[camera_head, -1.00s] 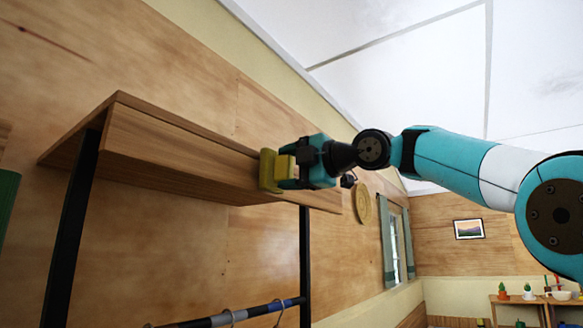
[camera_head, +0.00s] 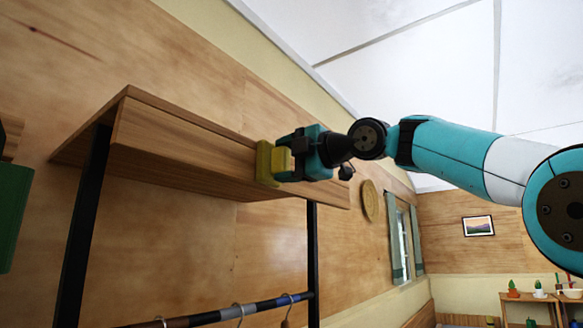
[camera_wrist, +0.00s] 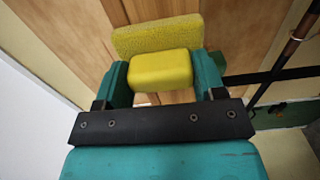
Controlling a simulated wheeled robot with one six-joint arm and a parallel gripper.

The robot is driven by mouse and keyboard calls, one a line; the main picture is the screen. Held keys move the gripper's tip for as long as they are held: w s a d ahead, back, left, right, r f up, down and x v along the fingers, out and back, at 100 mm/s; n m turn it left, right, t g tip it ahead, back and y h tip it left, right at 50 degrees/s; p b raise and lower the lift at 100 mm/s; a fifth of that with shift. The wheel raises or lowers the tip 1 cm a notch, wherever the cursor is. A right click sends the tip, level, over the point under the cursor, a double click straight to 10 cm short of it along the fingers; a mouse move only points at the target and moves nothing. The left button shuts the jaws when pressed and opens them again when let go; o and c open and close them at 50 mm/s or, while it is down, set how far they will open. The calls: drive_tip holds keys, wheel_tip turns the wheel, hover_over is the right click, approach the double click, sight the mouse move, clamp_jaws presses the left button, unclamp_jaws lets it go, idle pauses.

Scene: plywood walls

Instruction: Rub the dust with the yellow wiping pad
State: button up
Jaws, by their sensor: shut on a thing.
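The yellow wiping pad (camera_head: 264,163) has a rough flat face and a smooth block handle. My gripper (camera_head: 291,157) is shut on the handle. In the head view the pad is at the front edge of the wooden shelf (camera_head: 180,150), near its right end; I cannot tell whether it touches the wood. The wrist view shows the pad (camera_wrist: 157,36) upright beyond the handle, with the teal fingers of my gripper (camera_wrist: 160,75) on both sides of the handle. I cannot make out any dust; the shelf top is hidden from below.
Black posts (camera_head: 84,225) hold up the shelf, with a hanging rail (camera_head: 220,314) and hooks below. A green object (camera_head: 14,215) is at the left edge. A plywood wall stands behind the shelf. A window (camera_head: 403,245) and a small table (camera_head: 535,297) are further right.

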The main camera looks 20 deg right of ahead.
drive_tip(key=shift+s+a+b, duration=0.3)
drive_tip(key=shift+s+a, duration=0.25)
drive_tip(key=shift+a, duration=0.25)
drive_tip(key=shift+w, duration=0.1)
drive_tip(key=shift+w+d+r+p, duration=0.1)
drive_tip(key=shift+w+d+p, duration=0.25)
drive_tip(key=shift+d, duration=0.15)
drive_tip(key=shift+w+d+p, duration=0.55)
drive_tip(key=shift+w+d, duration=0.35)
drive_tip(key=shift+d, duration=0.2)
drive_tip(key=shift+f, duration=0.2)
drive_tip(key=shift+b+v, duration=0.95)
drive_tip(key=shift+v, duration=1.95)
